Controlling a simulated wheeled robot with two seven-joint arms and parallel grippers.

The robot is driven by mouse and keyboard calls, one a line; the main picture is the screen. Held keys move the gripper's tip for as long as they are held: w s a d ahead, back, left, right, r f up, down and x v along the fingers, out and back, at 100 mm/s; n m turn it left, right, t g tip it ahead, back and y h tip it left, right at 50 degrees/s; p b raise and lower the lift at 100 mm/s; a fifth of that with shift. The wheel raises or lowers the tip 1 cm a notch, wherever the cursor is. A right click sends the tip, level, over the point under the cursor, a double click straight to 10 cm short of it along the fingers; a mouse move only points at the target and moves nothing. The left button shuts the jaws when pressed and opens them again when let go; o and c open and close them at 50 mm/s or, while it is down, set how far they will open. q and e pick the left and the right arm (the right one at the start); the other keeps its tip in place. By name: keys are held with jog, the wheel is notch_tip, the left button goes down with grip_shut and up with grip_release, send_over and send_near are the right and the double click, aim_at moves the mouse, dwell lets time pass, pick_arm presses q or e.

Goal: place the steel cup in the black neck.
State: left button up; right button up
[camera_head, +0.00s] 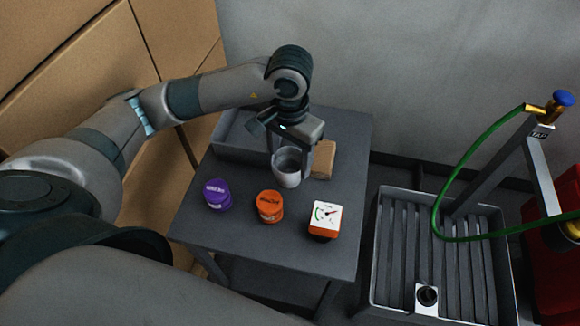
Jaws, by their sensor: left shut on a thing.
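The steel cup (288,176) is a small light-grey open-topped cup above the grey table, upright as far as I can tell. My left gripper (290,152) reaches down from above and is shut on the cup's upper part. I cannot tell whether the cup's base touches the table. The black neck (427,295) is a round black fitting on a small white plate, at the near end of the ribbed grey tray to the right. The cup is well to the left of it. My right gripper is not in view.
The table (250,240) holds a purple tin (217,194), an orange tin (270,206), a white-faced gauge (325,218), a tan block (324,159) and a grey bin (235,140). A green hose (437,195) and a post (541,172) stand over the ribbed tray (376,265).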

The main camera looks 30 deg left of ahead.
aim_at(290, 170)
pick_arm(q)
jog(key=shift+f, duration=0.1)
jog(key=shift+s+f+p, duration=0.1)
jog(key=shift+f+p, duration=0.85)
jog(key=shift+f, duration=0.9)
jog(key=shift+f+b, duration=0.2)
jog(key=shift+b, duration=0.1)
jog(key=o, duration=1.1)
jog(key=shift+r, duration=0.1)
